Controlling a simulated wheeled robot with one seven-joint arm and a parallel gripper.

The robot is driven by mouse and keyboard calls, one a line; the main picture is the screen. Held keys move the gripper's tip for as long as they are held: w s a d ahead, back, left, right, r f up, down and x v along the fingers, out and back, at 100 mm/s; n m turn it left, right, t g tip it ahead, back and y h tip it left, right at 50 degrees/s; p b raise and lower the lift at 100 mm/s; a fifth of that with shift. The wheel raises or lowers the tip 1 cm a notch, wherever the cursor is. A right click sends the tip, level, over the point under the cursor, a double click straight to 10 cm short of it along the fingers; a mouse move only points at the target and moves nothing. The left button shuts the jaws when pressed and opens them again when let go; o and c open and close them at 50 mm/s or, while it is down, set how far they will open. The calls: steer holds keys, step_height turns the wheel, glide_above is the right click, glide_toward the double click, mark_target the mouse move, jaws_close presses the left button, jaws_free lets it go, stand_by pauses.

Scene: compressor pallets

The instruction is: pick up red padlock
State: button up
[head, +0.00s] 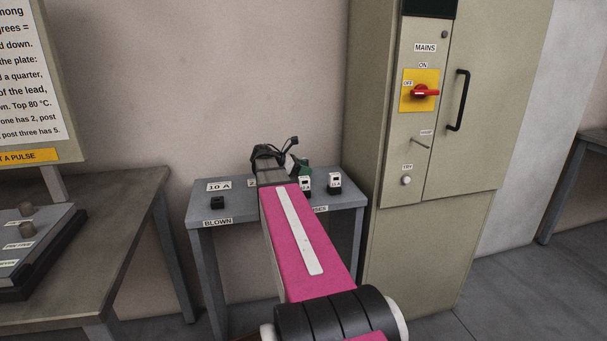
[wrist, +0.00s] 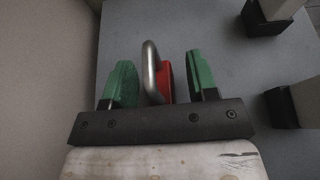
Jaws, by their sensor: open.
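The red padlock (wrist: 166,82) shows in the wrist view between the two green fingers of my gripper (wrist: 160,80). Its grey metal shackle (wrist: 151,72) stands up on the left side of the red body. Gaps show between the padlock and both fingers, so my gripper is open around it. The lower part of the padlock is hidden behind the dark gripper bar. In the head view my gripper (head: 292,166) is over the back of the small grey table (head: 275,205), and I cannot make out the padlock there.
Black-and-white blocks (head: 334,183) stand on the small table to the right of my gripper. A black block (head: 217,203) sits at its left, by a "BLOWN" label. A tall cabinet (head: 430,130) with a red mains switch (head: 424,92) stands at the right. The wall is close behind.

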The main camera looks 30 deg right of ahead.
jaws_close()
steer(key=shift+r, duration=0.1)
